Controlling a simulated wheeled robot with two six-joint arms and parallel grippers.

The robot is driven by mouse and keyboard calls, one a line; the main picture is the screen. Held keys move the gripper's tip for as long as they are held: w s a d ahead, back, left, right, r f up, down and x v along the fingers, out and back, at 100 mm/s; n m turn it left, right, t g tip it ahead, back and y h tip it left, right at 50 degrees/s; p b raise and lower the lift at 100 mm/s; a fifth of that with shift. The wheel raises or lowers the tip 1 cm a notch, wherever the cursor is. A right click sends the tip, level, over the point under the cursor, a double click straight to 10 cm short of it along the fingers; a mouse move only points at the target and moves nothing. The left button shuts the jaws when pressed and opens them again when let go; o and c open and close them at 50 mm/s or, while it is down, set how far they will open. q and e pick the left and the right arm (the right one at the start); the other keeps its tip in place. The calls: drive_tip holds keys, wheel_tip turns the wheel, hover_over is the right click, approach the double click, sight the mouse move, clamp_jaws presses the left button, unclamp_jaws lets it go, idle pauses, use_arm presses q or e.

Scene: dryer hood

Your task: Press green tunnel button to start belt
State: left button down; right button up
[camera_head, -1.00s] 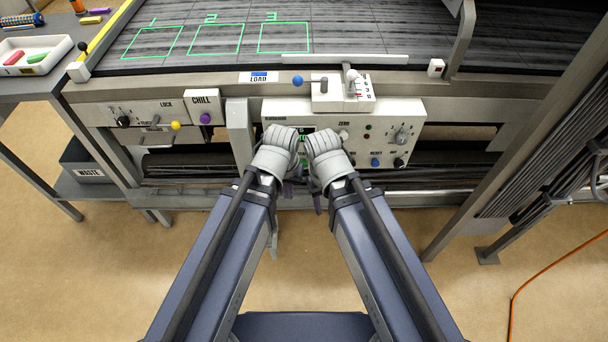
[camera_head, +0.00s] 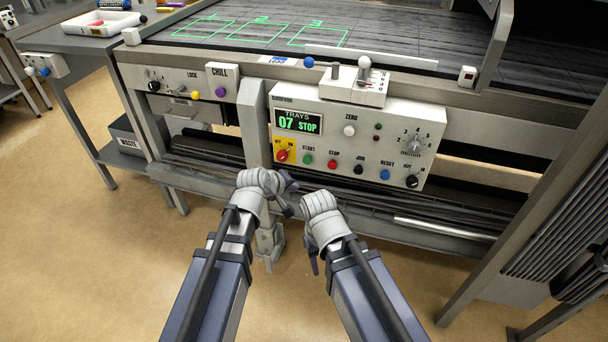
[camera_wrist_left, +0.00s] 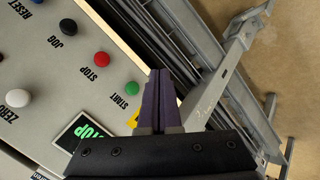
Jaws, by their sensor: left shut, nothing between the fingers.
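The green START button (camera_head: 307,159) is on the light grey control panel (camera_head: 350,110), between the red knob on a yellow plate (camera_head: 283,155) and the red STOP button (camera_head: 332,165). The panel display (camera_head: 298,121) reads TRAYS 07 STOP. My left gripper (camera_head: 288,198) is below and left of the green button, shut and empty. In the left wrist view its closed fingers (camera_wrist_left: 159,100) show beside the green button (camera_wrist_left: 132,88); I cannot tell whether they touch, but the head view shows them apart. My right gripper (camera_head: 314,262) hangs below the panel; its fingers are too small to judge.
Black JOG (camera_head: 359,169) and blue RESET (camera_head: 385,175) buttons sit right of STOP. A grey post (camera_head: 253,125) stands left of the panel. Open floor lies below left.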

sight(306, 163)
use_arm(q)
drive_tip(key=shift+w, duration=0.1)
idle(0.4)
drive_tip(key=w+d, duration=0.2)
drive_tip(key=w, duration=0.6)
drive_tip(key=shift+w+d, duration=0.15)
drive_tip(key=shift+d, duration=0.15)
drive_tip(key=shift+w, duration=0.15)
idle(1.8)
drive_tip(key=shift+w+d, duration=0.15)
drive_tip(key=shift+w, duration=0.1)
drive_tip(key=shift+w+d, duration=0.25)
drive_tip(key=shift+w, duration=0.55)
idle(1.0)
drive_tip(key=shift+s, duration=0.1)
drive_tip(key=shift+s+a, duration=0.2)
drive_tip(key=shift+s, duration=0.35)
drive_tip(key=shift+s+a, duration=0.2)
drive_tip(key=shift+s, duration=0.35)
